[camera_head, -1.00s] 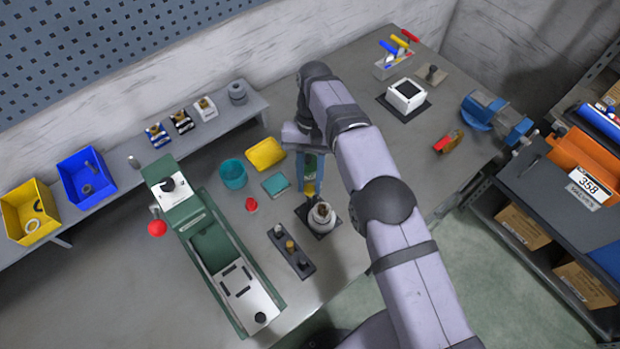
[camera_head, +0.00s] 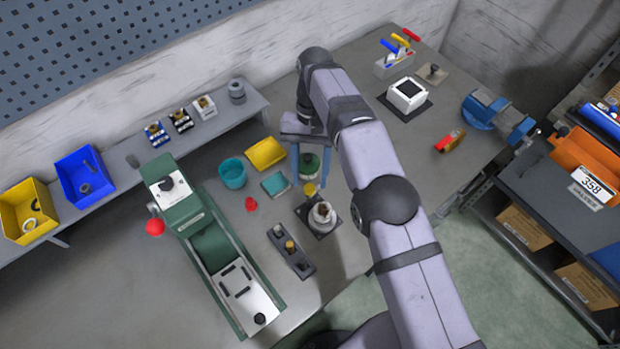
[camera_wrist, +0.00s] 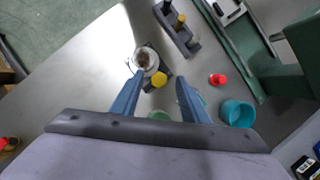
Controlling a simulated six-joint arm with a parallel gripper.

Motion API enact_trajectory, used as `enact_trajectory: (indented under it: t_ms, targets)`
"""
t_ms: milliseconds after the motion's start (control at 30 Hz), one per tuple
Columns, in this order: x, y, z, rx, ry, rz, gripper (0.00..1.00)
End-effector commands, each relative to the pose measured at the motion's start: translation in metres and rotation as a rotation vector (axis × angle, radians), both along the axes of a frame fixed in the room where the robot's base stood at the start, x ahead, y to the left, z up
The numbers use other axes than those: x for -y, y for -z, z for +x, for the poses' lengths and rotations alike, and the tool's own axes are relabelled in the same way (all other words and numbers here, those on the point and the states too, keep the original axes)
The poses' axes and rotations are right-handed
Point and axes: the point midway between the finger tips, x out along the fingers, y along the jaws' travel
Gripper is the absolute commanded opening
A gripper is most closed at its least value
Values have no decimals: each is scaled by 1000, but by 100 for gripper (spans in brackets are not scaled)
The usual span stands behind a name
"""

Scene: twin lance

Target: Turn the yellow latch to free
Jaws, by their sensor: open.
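A small yellow latch-like piece (camera_head: 309,189) is beside a round metal fitting (camera_head: 322,214) on a dark square plate. In the wrist view the yellow piece (camera_wrist: 159,80) looks like a faceted knob at the plate's corner, and the metal fitting (camera_wrist: 146,60) is just beyond it. My gripper (camera_head: 309,178) has two blue fingers, spread apart and empty. In the wrist view my gripper (camera_wrist: 160,92) has the yellow piece roughly between its fingertips, with no contact visible. Its turned position cannot be told. A green round thing (camera_head: 310,163) shows between the fingers.
A dark block with several pegs (camera_head: 290,250) and a green machine (camera_head: 215,245) with a red-ball lever are to the left. A red knob (camera_head: 251,204), teal cup (camera_head: 232,174), teal block (camera_head: 276,184) and yellow tray (camera_head: 266,153) stand close by.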

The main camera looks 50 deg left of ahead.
Motion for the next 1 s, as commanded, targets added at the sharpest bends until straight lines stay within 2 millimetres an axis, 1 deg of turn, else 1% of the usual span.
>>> enact_trajectory:
  t_ms: [200, 400, 633, 1000]
  targets:
    - [-1, -40, 0, 0, -1, 2, 41]
    - [0, -64, 0, -1, -1, 0, 41]
    - [0, -73, 0, 0, -1, 0, 41]
    - [0, -73, 0, 0, -1, 0, 41]
